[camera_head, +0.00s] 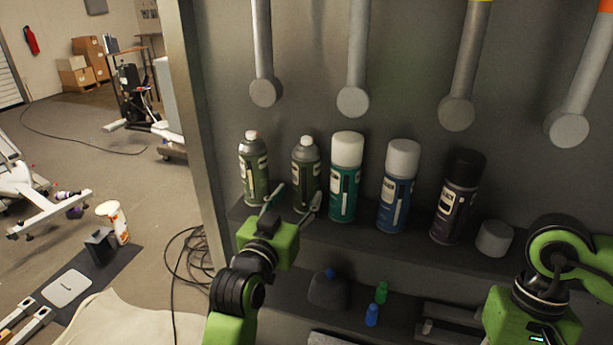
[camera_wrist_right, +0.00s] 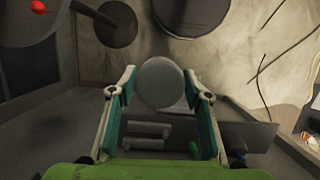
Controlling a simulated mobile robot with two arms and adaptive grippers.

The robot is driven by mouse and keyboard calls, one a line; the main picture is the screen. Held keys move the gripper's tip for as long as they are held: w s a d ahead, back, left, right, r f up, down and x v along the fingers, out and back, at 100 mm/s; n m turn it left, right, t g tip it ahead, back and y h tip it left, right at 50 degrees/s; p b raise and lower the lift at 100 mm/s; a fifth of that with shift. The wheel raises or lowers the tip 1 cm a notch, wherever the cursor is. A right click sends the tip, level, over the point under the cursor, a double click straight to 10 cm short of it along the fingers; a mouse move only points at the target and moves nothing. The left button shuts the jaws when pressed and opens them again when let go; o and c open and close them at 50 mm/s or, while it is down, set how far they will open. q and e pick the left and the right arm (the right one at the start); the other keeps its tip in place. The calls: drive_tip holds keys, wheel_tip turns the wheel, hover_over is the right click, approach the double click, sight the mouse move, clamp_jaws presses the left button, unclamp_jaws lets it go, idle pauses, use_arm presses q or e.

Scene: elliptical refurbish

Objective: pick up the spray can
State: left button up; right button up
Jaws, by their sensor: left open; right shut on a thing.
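Several spray cans stand upright in a row on the shelf in the head view: two dark green ones, left (camera_head: 254,170) and right (camera_head: 306,175), a teal one with a white cap (camera_head: 345,178), a blue one with a white cap (camera_head: 397,187) and a black one (camera_head: 458,197). My left gripper (camera_head: 292,203) is open in front of the second dark green can. Whether it touches a can is unclear. In the right wrist view, my right gripper (camera_wrist_right: 160,95) is shut on a pale grey round-ended object (camera_wrist_right: 160,82). Its fingers are not visible in the head view.
A pale round lid-like thing (camera_head: 493,238) is near my right arm. Long tools (camera_head: 358,60) hang above the cans. The lower shelf holds a dark grey bottle (camera_head: 328,290) and small green (camera_head: 381,292) and blue (camera_head: 371,315) bottles. Cables (camera_head: 190,262) lie at left.

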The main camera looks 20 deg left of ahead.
sight(302, 188)
use_arm(q)
drive_tip(key=shift+w, duration=0.9)
use_arm(e)
drive_tip(key=shift+r, duration=0.2)
use_arm(q)
drive_tip(key=shift+w+r+p, duration=0.15)
drive_tip(key=shift+w+p, duration=0.2)
drive_tip(key=shift+w, duration=0.1)
use_arm(e)
drive_tip(key=shift+r, duration=0.3)
use_arm(q)
drive_tip(key=w+p, duration=0.1)
drive_tip(key=w, duration=0.2)
drive_tip(key=shift+w, duration=0.1)
use_arm(e)
drive_tip(key=shift+r, duration=0.55)
use_arm(q)
drive_tip(key=shift+w, duration=0.6)
drive_tip(key=c, duration=0.9)
